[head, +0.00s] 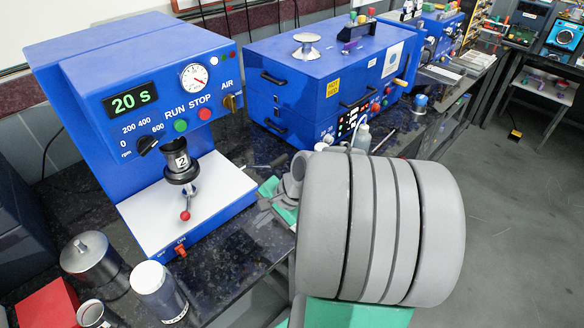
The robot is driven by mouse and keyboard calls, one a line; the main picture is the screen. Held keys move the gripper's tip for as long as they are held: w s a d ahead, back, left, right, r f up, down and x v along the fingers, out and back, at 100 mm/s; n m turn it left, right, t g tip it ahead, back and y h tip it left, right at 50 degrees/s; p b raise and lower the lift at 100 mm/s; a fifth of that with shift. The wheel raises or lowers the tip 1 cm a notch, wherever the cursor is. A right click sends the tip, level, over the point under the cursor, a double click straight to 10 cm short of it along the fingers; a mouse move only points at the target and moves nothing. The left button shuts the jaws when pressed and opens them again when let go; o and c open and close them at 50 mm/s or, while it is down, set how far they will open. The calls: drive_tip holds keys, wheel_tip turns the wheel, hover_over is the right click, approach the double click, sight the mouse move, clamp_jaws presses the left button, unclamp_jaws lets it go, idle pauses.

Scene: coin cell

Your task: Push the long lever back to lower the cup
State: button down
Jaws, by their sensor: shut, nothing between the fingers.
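The long lever (186,202) with a red ball end sticks out toward the front and down, below the black cup holder of the blue machine (130,85). A dark cup (177,156) marked "2" sits upright on the black holder (181,173), above the machine's white base plate (205,205). My gripper (266,205) is only partly visible, right of the white plate, behind my large grey arm link. It appears shut and empty, clearly apart from the lever. Its fingertips are small and hard to make out.
A white-capped jar (157,291), a metal pot (93,260), a small metal cup (93,314) and a red block (47,306) stand at the front left of the dark bench. A second blue machine (325,75) stands behind my arm. Space before the lever is clear.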

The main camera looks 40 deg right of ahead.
drive_tip(key=s+d+r+m+t+h, duration=0.1)
drive_tip(key=d+m+t, duration=0.3)
drive_tip(key=d+m, duration=0.5)
drive_tip(key=s+d+r+m+t, duration=0.2)
drive_tip(key=d+m+t, duration=0.3)
drive_tip(key=d+m, duration=0.4)
drive_tip(key=shift+s+r+m+h, duration=0.2)
drive_tip(key=shift+s+m+h, duration=0.2)
drive_tip(key=shift+s+m, duration=0.45)
drive_tip(key=shift+w, duration=0.3)
drive_tip(key=x, duration=0.9)
drive_tip(key=shift+w+a+r, duration=0.1)
drive_tip(key=shift+w+a, duration=0.05)
drive_tip(key=shift+w, duration=0.05)
drive_tip(key=w, duration=0.1)
drive_tip(key=w+r, duration=0.1)
drive_tip(key=w, duration=0.2)
drive_tip(key=shift+a+r+p, duration=0.15)
drive_tip(key=shift+r+p, duration=0.15)
drive_tip(key=shift+r, duration=0.05)
drive_tip(key=shift+r, duration=0.1)
